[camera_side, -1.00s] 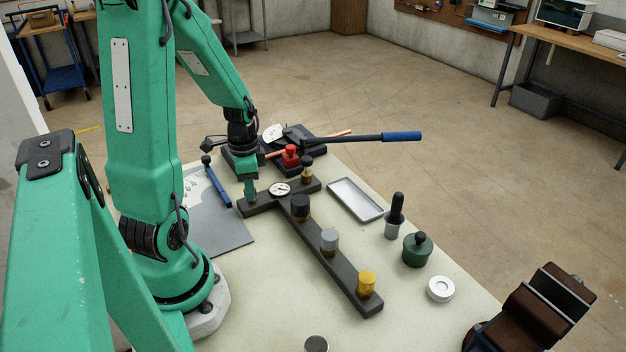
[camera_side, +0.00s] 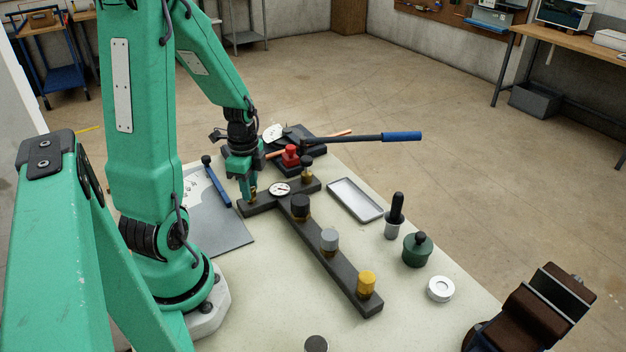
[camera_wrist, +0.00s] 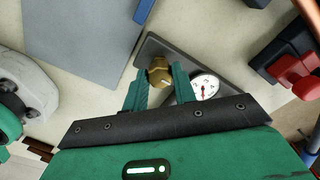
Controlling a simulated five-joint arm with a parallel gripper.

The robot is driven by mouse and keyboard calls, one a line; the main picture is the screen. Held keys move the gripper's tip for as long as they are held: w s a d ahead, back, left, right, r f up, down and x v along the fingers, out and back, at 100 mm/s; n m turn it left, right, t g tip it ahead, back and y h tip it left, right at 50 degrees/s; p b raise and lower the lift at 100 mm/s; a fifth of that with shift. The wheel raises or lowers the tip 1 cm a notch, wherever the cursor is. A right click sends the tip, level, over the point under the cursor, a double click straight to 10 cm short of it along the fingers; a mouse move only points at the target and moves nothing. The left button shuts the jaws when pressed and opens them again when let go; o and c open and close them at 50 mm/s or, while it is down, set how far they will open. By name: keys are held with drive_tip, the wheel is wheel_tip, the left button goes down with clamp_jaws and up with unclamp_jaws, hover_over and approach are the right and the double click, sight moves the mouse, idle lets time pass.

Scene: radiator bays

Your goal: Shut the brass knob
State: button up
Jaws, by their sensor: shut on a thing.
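The brass knob (camera_wrist: 159,72) has a faceted top and sits at the left end of the dark crossbar (camera_side: 258,204). In the side view, a bit of the knob (camera_side: 253,191) shows between the fingers. My gripper (camera_side: 249,190) points down over it. In the wrist view, my gripper (camera_wrist: 160,78) has a green finger on either side of the knob and is shut on it. A small white dial gauge (camera_side: 280,189) with a red needle lies just right of the knob; it also shows in the wrist view (camera_wrist: 205,86).
A black knob (camera_side: 300,206), a grey knob (camera_side: 329,240) and a yellow knob (camera_side: 367,284) stand along the long dark bar. A black-topped brass fitting (camera_side: 307,170) and a red part (camera_side: 290,156) stand behind the gauge. An empty tray (camera_side: 378,216) lies to the right.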

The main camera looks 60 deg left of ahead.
drive_tip(key=o, duration=1)
drive_tip(key=shift+r, duration=0.2)
drive_tip(key=shift+r, duration=3.75)
drive_tip(key=shift+d, duration=0.1)
drive_tip(key=d+r+n+t, duration=0.2)
drive_tip(key=d+r+n, duration=0.2)
drive_tip(key=d, duration=0.5)
drive_tip(key=d+r+n+t, duration=0.3)
drive_tip(key=d+r+n, duration=0.2)
drive_tip(key=d+r, duration=0.3)
drive_tip(key=shift+d+t, duration=0.3)
drive_tip(key=shift+d, duration=0.9)
